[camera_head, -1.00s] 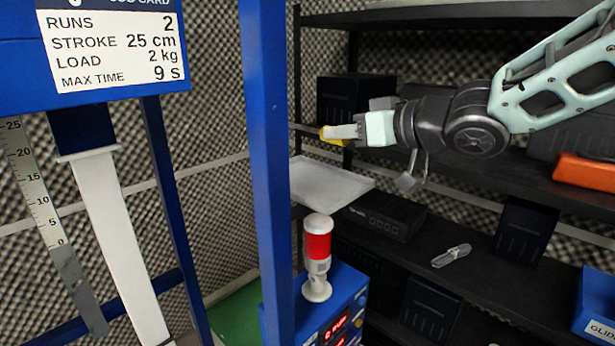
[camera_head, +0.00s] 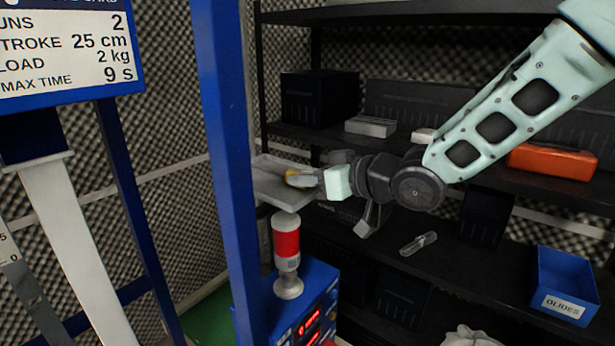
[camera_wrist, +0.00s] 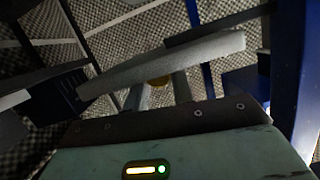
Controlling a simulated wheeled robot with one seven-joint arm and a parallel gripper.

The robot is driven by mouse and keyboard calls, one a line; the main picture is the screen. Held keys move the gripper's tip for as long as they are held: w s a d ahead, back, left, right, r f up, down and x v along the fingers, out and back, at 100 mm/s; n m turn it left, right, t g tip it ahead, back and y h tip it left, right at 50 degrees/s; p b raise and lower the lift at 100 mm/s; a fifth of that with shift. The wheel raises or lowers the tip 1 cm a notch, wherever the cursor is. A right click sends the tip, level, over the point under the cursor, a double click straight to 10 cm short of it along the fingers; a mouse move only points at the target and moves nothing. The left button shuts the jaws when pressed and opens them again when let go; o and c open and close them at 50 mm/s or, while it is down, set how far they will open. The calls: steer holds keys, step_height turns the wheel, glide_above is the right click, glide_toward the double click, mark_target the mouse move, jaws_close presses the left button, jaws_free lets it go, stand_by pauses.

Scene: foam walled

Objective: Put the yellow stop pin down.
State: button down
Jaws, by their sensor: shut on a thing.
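The yellow stop pin (camera_head: 297,181) is between the fingertips of my gripper (camera_head: 306,178) in the head view. My gripper is shut on it. The pin overlaps the right part of a shallow grey tray (camera_head: 268,190); I cannot tell whether it touches the tray. In the wrist view a little yellow of the pin (camera_wrist: 160,80) shows between the two fingers (camera_wrist: 162,93). A pale grey bar-like edge, apparently the tray (camera_wrist: 205,50), crosses just above it there, and the fingertips are hard to see.
A blue upright post (camera_head: 228,150) stands left of the tray. A red-and-white signal lamp (camera_head: 287,245) stands just below the tray in the picture. Dark shelves (camera_head: 480,170) lie behind my arm, with an orange case (camera_head: 552,160) and a blue GLIDES bin (camera_head: 566,285).

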steer(key=c, duration=1.2)
jaws_free()
steer(key=shift+f, duration=0.1)
steer(key=shift+r, duration=0.2)
steer(key=b+v, duration=0.1)
steer(key=v, duration=1.1)
